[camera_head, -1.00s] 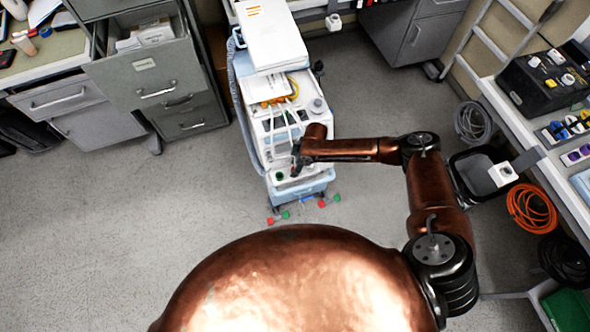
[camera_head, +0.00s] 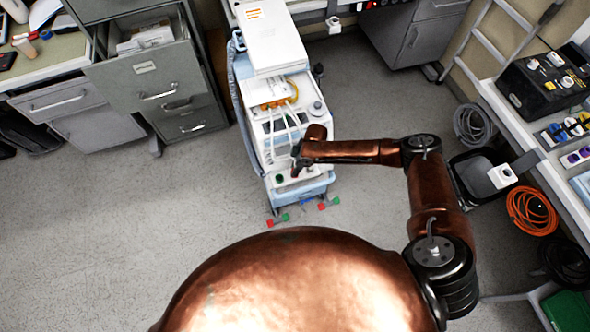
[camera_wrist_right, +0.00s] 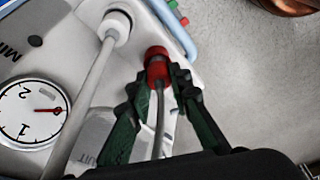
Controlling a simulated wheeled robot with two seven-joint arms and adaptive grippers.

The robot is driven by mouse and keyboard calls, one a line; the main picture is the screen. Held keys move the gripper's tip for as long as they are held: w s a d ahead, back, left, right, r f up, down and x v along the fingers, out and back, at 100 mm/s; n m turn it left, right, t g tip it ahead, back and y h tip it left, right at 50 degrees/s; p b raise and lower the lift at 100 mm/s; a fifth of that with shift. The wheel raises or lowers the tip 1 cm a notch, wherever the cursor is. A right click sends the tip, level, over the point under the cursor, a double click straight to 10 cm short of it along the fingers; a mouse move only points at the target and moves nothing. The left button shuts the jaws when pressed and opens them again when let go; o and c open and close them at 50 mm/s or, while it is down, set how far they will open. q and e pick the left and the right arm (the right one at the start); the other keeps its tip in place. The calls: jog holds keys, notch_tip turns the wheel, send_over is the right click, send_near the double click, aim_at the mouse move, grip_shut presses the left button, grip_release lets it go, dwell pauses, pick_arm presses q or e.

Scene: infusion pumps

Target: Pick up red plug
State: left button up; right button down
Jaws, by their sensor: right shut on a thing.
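The red plug (camera_wrist_right: 158,65) sits on the white front panel of the pump machine (camera_wrist_right: 130,60) in the right wrist view, with a grey cable running from it toward me. My right gripper (camera_wrist_right: 158,82) has its dark green fingers on both sides of the plug and is shut on it. The plug looks still seated against the panel. In the head view my right gripper (camera_head: 296,164) is over the front end of the machine (camera_head: 264,139); the plug cannot be made out there. My left gripper is not in view.
A white plug with a thick cable (camera_wrist_right: 116,26) is close beside the red one, and a round gauge (camera_wrist_right: 31,113) is at the left. Grey drawer cabinets (camera_head: 160,85) stand left of the machine and a workbench (camera_head: 540,165) at the right. The floor at left is clear.

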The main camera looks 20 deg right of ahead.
notch_tip(320, 180, up, 3)
jog(key=shift+a+r+p, duration=0.1)
jog(key=shift+p, duration=0.25)
jog(key=s+a+r+p, duration=0.3)
jog(key=s+r, duration=0.6)
jog(key=s, duration=0.4)
jog(key=shift+s, duration=0.3)
jog(key=shift+r, duration=0.1)
